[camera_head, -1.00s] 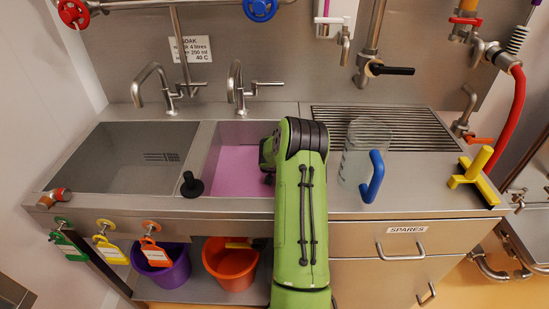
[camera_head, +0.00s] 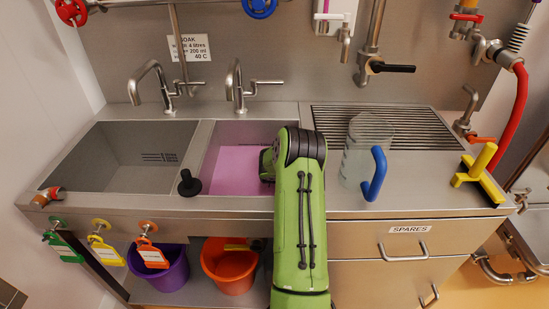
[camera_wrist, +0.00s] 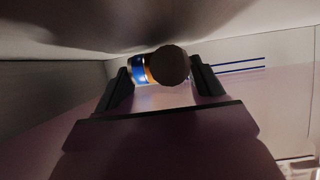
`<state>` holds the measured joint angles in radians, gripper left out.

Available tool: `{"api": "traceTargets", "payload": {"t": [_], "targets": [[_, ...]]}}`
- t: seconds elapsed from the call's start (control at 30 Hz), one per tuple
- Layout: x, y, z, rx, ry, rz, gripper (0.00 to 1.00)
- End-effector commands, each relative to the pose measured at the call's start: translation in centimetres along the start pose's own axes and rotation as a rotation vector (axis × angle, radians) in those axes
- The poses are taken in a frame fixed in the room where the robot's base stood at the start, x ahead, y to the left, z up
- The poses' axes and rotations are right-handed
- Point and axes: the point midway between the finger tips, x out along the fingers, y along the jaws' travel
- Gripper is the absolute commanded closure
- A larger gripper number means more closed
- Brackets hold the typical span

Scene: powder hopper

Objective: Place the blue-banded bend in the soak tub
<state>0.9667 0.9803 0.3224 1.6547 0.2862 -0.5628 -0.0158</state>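The soak tub (camera_head: 212,172) is the right-hand basin, with pink-purple liquid (camera_head: 238,165) in it. In the wrist view my gripper (camera_wrist: 162,78) has a dark finger on each side of the blue-banded bend (camera_wrist: 139,71). The bend has a blue band at its left, an orange-copper part and a dark round end facing the camera. It fills the gap between the fingers and seems held. Purple liquid and pale tub walls surround it.
An empty grey basin (camera_head: 125,160) lies to the left, with a black plug (camera_head: 190,184) on the divider. A clear jug (camera_head: 362,155) with a blue handle stands just right of my arm. A yellow T-shaped tool (camera_head: 477,170) is farther right. Two taps (camera_head: 236,88) overhang the back.

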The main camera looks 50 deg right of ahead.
Motion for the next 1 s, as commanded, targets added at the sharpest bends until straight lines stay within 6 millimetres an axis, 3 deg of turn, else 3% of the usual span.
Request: {"api": "traceTargets", "payload": {"t": [0.03, 0.13, 0.4, 0.57, 0.9, 1.0], "targets": [[0.0, 0.0, 0.1, 0.000, -0.004, 0.000, 0.23], [0.0, 0.0, 0.2, 0.000, -0.004, 0.000, 0.08], [0.0, 0.0, 0.1, 0.000, -0.005, 0.000, 0.08], [-0.8, 0.1, -1.3, 0.002, -0.005, 0.001, 0.08], [-9.6, -0.1, -1.2, -0.005, -0.003, -0.002, 0.08], [-11.3, 0.0, -1.1, -0.004, -0.003, -0.001, 0.08]]}}
